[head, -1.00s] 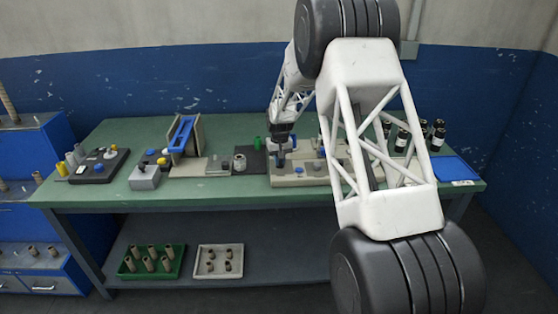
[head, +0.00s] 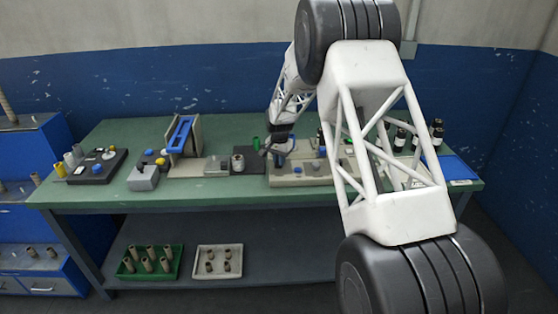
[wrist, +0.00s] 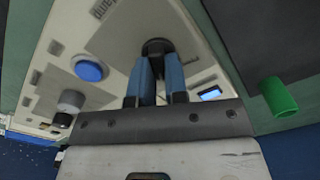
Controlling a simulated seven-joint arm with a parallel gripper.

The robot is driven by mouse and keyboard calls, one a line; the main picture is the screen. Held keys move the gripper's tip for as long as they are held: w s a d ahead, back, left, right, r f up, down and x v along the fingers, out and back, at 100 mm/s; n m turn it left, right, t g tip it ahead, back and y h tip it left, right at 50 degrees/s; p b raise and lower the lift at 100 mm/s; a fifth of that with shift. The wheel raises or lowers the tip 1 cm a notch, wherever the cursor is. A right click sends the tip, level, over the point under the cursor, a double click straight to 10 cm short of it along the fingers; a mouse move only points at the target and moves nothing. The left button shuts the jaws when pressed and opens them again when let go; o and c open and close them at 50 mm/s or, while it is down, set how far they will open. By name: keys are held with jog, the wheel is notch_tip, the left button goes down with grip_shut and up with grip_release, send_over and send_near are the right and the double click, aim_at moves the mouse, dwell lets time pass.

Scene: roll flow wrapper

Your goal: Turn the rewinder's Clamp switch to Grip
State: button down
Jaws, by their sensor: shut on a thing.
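The rewinder (head: 312,180) is a beige unit on the right half of the green bench. In the wrist view its beige panel (wrist: 120,50) fills the middle, with a partly cut-off printed label at the top left that appears to read Clamp. A round black switch knob (wrist: 157,45) stands on the panel. My gripper (wrist: 160,75) has its two blue fingers shut on this knob, which partly shows beyond the fingertips. The knob's pointer direction and the Grip mark cannot be made out. In the head view my gripper (head: 279,156) is at the rewinder's left part.
The panel also bears a blue button (wrist: 89,69), a grey knob (wrist: 71,101) and a small lit display (wrist: 210,93). Black bottles (head: 400,138) and a blue tray (head: 458,168) are at right.

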dwell(0.4)
jog(key=c, duration=1.1)
grip_release()
jog(key=shift+c, duration=0.2)
jog(key=shift+r, duration=0.15)
jog(key=shift+r, duration=3.75)
jog(key=shift+s+r, duration=0.1)
